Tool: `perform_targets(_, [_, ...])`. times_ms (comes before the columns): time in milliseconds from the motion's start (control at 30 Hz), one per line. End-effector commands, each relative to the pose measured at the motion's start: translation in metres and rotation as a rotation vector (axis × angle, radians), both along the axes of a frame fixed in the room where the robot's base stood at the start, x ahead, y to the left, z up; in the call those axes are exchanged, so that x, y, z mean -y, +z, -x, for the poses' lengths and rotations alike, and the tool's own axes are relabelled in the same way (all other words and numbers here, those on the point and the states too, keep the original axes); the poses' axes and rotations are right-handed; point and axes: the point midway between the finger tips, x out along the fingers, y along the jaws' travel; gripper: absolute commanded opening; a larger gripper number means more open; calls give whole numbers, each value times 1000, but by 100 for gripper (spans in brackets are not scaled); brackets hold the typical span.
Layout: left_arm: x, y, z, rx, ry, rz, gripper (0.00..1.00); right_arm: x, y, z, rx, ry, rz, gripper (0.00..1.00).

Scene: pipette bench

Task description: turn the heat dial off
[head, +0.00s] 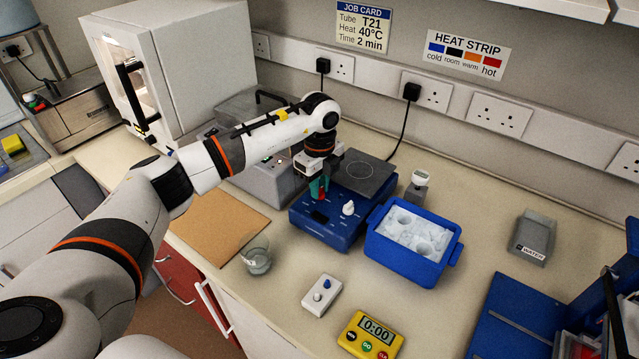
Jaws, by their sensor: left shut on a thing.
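The blue hotplate (330,228) stands on the bench with a dark square top plate (362,172). A white knob (348,208) shows on the right of its front panel. My left gripper (319,190) points down over the left part of that panel, left of the white knob. It is shut on a dial there, which the fingers mostly hide. I cannot read the dial's label or setting. My right gripper is not in view.
A blue ice tub (411,262) stands close right of the hotplate. A glass beaker (257,255), a white two-button box (321,293) and a yellow timer (371,335) stand in front. A grey box (275,180) is behind left.

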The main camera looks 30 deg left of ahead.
Motion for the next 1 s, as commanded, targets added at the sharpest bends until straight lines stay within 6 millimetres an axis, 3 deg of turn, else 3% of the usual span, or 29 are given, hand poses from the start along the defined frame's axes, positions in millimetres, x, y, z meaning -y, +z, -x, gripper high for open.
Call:
perform_targets(333, [0,2,-1,4,133,0,0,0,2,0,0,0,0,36])
perform_targets(867, [-1,2,-1,5,155,0,0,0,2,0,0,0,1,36])
perform_targets(900, [-1,2,-1,5,155,0,27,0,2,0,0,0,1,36])
perform_targets(1000, [-1,1,-1,4,154,0,44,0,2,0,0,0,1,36])
